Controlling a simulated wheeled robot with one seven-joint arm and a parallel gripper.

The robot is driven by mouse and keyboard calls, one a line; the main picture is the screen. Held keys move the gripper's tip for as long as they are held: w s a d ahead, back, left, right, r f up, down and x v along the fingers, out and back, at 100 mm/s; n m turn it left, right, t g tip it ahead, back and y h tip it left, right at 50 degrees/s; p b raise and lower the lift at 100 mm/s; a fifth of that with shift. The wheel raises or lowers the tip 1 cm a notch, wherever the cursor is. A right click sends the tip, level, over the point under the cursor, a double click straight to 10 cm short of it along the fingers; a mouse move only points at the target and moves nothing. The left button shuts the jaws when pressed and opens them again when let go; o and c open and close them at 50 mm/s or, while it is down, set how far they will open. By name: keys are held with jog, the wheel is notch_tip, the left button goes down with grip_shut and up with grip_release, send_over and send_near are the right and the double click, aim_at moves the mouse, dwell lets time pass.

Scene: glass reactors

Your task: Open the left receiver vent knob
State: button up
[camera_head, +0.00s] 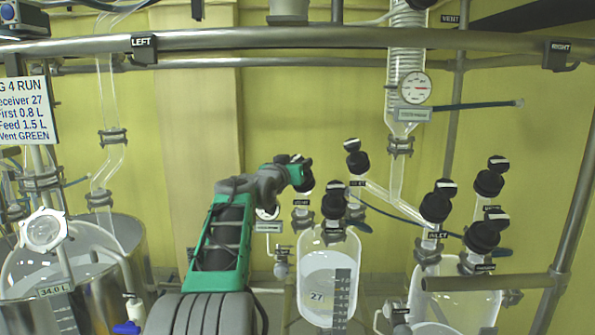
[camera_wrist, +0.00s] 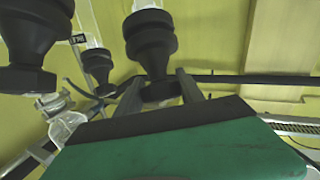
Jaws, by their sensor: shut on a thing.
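The left receiver (camera_head: 315,275) is a clear glass vessel marked 27, with a pale liquid inside and several black knobs above it. My gripper (camera_head: 300,172) reaches in from the left, over the receiver's left neck. It is shut on a black knob (camera_head: 306,186) there, partly hidden behind the gripper. A small tag (camera_head: 301,203) below this knob is too small to read surely. In the wrist view, my two fingers (camera_wrist: 163,90) sit either side of the lower part of the black knob (camera_wrist: 150,45). The knob's turn angle is unclear.
Another black knob (camera_head: 333,206) stands close to the right of my gripper, and one (camera_head: 356,161) is higher behind. The right receiver (camera_head: 450,295) has several knobs. A sign (camera_head: 24,108) mentions Receiver 27 and "Vent GREEN". A steel rail (camera_head: 260,45) crosses above.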

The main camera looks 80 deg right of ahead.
jog(key=n+t+b, duration=0.1)
jog(key=n+t, duration=0.2)
jog(key=shift+s+f, duration=0.1)
jog(key=shift+s, duration=0.05)
jog(key=n+t, duration=0.1)
jog(key=n, duration=0.1)
jog(key=n+t+y, duration=0.1)
jog(key=n+t, duration=0.1)
jog(key=shift+r+y, duration=0.2)
jog(key=shift+y, duration=0.1)
jog(key=n+t+y+p, duration=0.2)
jog(key=n+t+p, duration=0.1)
jog(key=n+p, duration=0.1)
jog(key=shift+r+t+y, duration=0.1)
jog(key=shift+t+y, duration=0.2)
jog(key=shift+t, duration=0.1)
jog(key=shift+w+f+n+t+y+p, duration=0.15)
jog(key=shift+n+t+y+p, duration=0.25)
jog(key=shift+n+y, duration=0.25)
jog(key=shift+w+f+n+t+y+p, duration=0.1)
jog(key=shift+n+t+y+p, duration=0.3)
jog(key=shift+n, duration=0.45)
jog(key=shift+y, duration=0.35)
jog(key=o, duration=1.4)
jog(key=shift+w, duration=0.1)
jog(key=shift+a, duration=0.1)
